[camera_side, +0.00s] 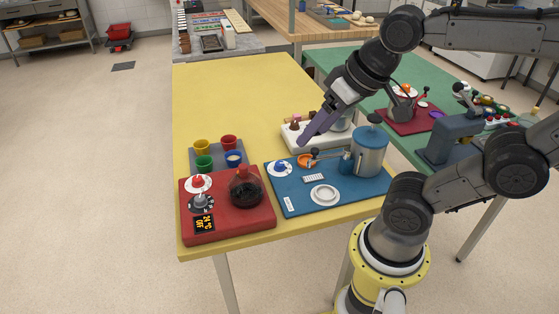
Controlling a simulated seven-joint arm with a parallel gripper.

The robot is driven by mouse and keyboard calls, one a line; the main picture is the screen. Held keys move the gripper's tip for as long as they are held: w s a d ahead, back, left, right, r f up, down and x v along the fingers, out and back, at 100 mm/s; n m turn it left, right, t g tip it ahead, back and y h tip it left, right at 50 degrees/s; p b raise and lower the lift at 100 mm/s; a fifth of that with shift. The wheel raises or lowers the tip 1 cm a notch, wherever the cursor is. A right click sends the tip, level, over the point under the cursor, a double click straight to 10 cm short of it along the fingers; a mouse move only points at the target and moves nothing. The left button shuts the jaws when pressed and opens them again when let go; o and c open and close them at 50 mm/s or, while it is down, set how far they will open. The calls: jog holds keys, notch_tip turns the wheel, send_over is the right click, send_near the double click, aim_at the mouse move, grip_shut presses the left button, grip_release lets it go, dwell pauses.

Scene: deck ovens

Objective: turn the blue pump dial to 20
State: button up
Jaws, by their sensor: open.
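The blue pump dial (281,167) sits on a white round scale at the back left corner of the blue board (272,193). Its scale numbers are too small to read. A metal pump canister (369,152) with a blue lid stands at the board's right end, with a blue spout block beside it. My gripper (304,138) points down and left, above the white tray behind the blue board. It is up and right of the dial in the picture, apart from it. It is open, and nothing shows between its purple-grey fingers.
Left of the board is a red hotplate (230,222) with a red dial (198,182), a dark flask (246,190) and a display. Several coloured cups stand behind it on a grey tray (198,159). An orange ring (307,160) and a white dish (324,194) are on the board. The yellow table (230,90) is clear farther back.

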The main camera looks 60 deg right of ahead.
jog(key=w+d+m+g, duration=0.1)
jog(key=w+d+m, duration=0.2)
jog(key=w, duration=0.4)
jog(key=m+g, duration=0.5)
jog(key=m, duration=0.1)
send_over(280, 163)
notch_tip(280, 163, down, 12)
notch_tip(280, 163, down, 14)
jog(key=shift+a+r, duration=0.1)
jog(key=shift+r, duration=0.1)
grip_shut()
